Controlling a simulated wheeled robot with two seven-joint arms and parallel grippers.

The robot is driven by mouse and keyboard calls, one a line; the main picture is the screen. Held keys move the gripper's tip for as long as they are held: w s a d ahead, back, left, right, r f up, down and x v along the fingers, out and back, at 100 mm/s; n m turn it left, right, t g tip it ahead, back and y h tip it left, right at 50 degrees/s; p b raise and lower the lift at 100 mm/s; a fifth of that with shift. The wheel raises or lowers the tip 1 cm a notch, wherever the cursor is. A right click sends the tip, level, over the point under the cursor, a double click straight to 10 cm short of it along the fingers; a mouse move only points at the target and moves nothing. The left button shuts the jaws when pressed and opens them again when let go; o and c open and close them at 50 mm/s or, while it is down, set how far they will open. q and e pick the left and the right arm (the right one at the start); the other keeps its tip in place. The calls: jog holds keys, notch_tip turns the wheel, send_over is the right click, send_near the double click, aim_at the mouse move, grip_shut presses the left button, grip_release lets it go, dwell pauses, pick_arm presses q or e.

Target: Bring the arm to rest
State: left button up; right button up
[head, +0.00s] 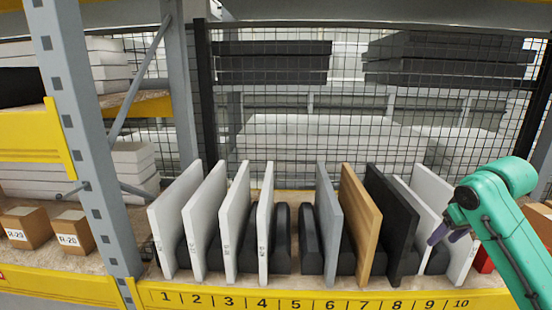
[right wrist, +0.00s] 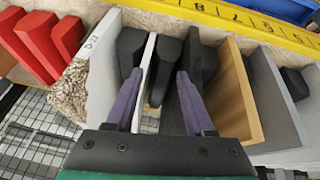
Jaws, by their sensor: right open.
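My right gripper (head: 442,234) is at the right end of the rack, over the white panels by slots 9 and 10. In the right wrist view its two purple fingers (right wrist: 160,74) are apart, with a thin white panel (right wrist: 147,65) and a dark divider (right wrist: 165,60) showing between and beyond them. I cannot tell whether the fingers touch the panel. The green right arm (head: 510,225) comes in from the right and hides part of the far-right slots. My left gripper is not in view.
Upright white panels (head: 176,220), a grey panel (head: 328,225), a wooden panel (head: 361,222) and a black panel (head: 391,220) stand along the yellow numbered shelf edge (head: 330,300). A grey post (head: 88,140) stands left. Wire mesh (head: 300,110) closes the back.

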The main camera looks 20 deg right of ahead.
jog(key=s+a+f+n+g+y, duration=0.1)
jog(key=a+f+n, duration=0.1)
jog(key=a+f, duration=0.65)
jog(key=s+a+f+n+g, duration=0.15)
jog(key=a+f, duration=0.35)
jog(key=f, duration=0.7)
jog(key=s+a+f+n+t+y, duration=0.1)
jog(key=s+a+f, duration=0.25)
jog(key=a, duration=0.45)
jog(key=s+a+f+t+y, duration=0.1)
jog(key=s+a+f, duration=0.2)
jog(key=s+a, duration=0.35)
notch_tip(320, 180, down, 22)
jog(key=g+p, duration=0.2)
pick_arm(q)
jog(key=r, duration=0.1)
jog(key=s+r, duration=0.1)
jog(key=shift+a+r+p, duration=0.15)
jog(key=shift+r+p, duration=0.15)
jog(key=shift+p, duration=0.05)
pick_arm(e)
jog(key=s+d+f, duration=0.1)
jog(key=s+f, duration=0.5)
jog(key=s, duration=0.2)
jog(key=s+d+f+g, duration=0.1)
jog(key=s+f, duration=0.5)
jog(key=s, duration=0.3)
jog(key=shift+d+f+h, duration=0.2)
jog(key=shift+d+h, duration=0.05)
jog(key=shift+h, duration=0.05)
